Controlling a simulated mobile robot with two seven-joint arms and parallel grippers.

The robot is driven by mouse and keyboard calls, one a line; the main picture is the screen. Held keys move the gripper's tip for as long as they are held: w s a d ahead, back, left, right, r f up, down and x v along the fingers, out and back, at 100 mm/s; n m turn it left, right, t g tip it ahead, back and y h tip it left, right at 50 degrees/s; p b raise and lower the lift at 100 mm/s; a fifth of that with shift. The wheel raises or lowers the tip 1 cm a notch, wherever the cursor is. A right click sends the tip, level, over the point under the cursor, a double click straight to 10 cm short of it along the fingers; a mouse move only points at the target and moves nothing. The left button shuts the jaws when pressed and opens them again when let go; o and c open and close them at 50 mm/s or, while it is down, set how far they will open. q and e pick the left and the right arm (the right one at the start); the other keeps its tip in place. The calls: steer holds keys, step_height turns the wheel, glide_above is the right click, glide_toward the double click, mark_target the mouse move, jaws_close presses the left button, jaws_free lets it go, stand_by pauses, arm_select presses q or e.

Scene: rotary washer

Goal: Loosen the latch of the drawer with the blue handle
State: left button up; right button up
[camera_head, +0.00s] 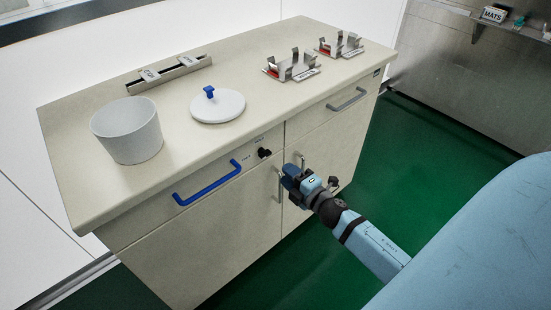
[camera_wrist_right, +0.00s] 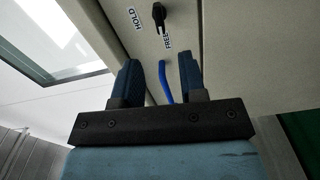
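The drawer front with the blue handle (camera_head: 207,183) is at the left of the cabinet and looks shut. Its black latch knob (camera_head: 264,153) sits right of the handle, near small printed labels. In the right wrist view the knob (camera_wrist_right: 159,17) lies beyond the fingertips, between the labels HOLD (camera_wrist_right: 132,19) and FREE (camera_wrist_right: 167,42); I cannot tell its exact setting. Part of the blue handle (camera_wrist_right: 165,82) shows between the fingers. My right gripper (camera_head: 287,177) is open and empty, below and right of the knob, apart from it. It also shows in the wrist view (camera_wrist_right: 160,78). My left gripper is out of view.
The countertop holds a grey bin (camera_head: 127,132), a white lid (camera_head: 218,107) with a blue knob, a labelled rail (camera_head: 168,75) and two metal racks (camera_head: 292,67). A grey-handled drawer (camera_head: 347,100) is at the right. Cabinet door handles are near my gripper. Green floor is clear.

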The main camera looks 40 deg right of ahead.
steer(key=s, duration=0.3)
steer(key=shift+s+d, duration=0.15)
steer(key=shift+s, duration=0.25)
steer(key=s+a+f+m+g+y, duration=0.1)
steer(key=s+a+f+m+g, duration=0.25)
steer(key=s+a+m, duration=0.45)
steer(key=s+a+f+m+g+y, duration=0.1)
steer(key=s+a+f+m+g, duration=0.25)
steer(key=a+m, duration=0.5)
arm_select(q)
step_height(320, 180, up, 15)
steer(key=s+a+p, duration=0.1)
steer(key=p, duration=1.8)
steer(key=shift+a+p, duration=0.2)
steer(key=shift+p, duration=0.15)
arm_select(e)
step_height(320, 180, up, 14)
steer(key=s+a+n, duration=0.1)
steer(key=shift+s+r, duration=0.2)
steer(key=shift+s, duration=0.15)
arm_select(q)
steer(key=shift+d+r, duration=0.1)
arm_select(e)
steer(key=shift+n, duration=0.25)
